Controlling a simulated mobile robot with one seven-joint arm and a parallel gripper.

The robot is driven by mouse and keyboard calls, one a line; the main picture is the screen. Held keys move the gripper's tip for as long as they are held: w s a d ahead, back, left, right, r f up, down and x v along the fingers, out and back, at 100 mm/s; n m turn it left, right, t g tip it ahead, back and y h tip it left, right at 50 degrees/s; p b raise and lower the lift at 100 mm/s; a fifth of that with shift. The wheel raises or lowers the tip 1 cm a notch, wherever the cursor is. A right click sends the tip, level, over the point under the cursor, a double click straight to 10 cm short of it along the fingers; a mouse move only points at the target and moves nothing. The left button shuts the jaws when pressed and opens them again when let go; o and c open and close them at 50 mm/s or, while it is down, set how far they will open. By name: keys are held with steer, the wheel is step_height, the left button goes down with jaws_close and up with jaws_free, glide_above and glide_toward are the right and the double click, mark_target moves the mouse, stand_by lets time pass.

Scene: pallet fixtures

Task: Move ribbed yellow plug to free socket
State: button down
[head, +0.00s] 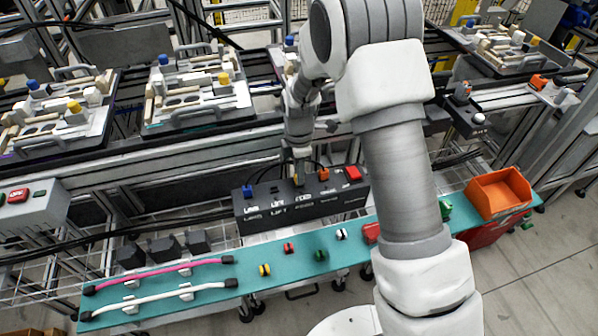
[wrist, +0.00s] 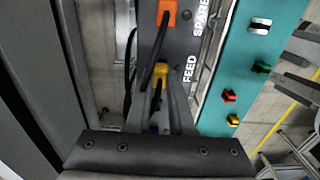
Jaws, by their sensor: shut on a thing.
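The yellow plug (wrist: 161,72) is between the fingertips of my gripper (wrist: 160,92) in the wrist view, at the FEED label of the black socket box (head: 300,208). My gripper (head: 299,172) is shut on it from above; whether the plug is seated or lifted slightly, I cannot tell. Its ribs are too small to make out. A blue plug (head: 247,190) stands at the box's left end. An orange plug (head: 323,174) with a black cable is right of my gripper. The LIFT position (head: 274,189) between blue and yellow shows only something dark, apparently without a coloured plug.
A red button (head: 352,173) is at the box's right end. A teal shelf (head: 220,302) in front carries pink (head: 160,272) and white (head: 160,301) cables and several small coloured connectors. An orange bin (head: 498,193) stands right. Fixture pallets (head: 198,92) lie behind.

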steer(key=shift+f, duration=0.15)
steer(key=c, duration=0.7)
jaws_free()
step_height(320, 180, up, 17)
steer(key=p, duration=0.3)
steer(key=s+d+r+m+t+p, duration=0.1)
steer(key=s+d+r+m, duration=0.15)
steer(key=r, duration=0.25)
steer(key=s+d+r+m+p, duration=0.1)
steer(key=s+d+r+m, duration=0.15)
steer(key=r, duration=0.35)
steer(key=s+d+r+m+t+p, duration=0.2)
steer(key=s+d+r+m, duration=0.2)
steer(key=s+m, duration=0.4)
steer(key=s+d+r+m+t+p, duration=0.2)
steer(key=s+d+r+m, duration=0.3)
steer(key=s+m, duration=0.3)
steer(key=s+r, duration=0.1)
steer(key=s, duration=0.3)
steer(key=shift+d+t, duration=0.15)
steer(key=shift+t, duration=0.15)
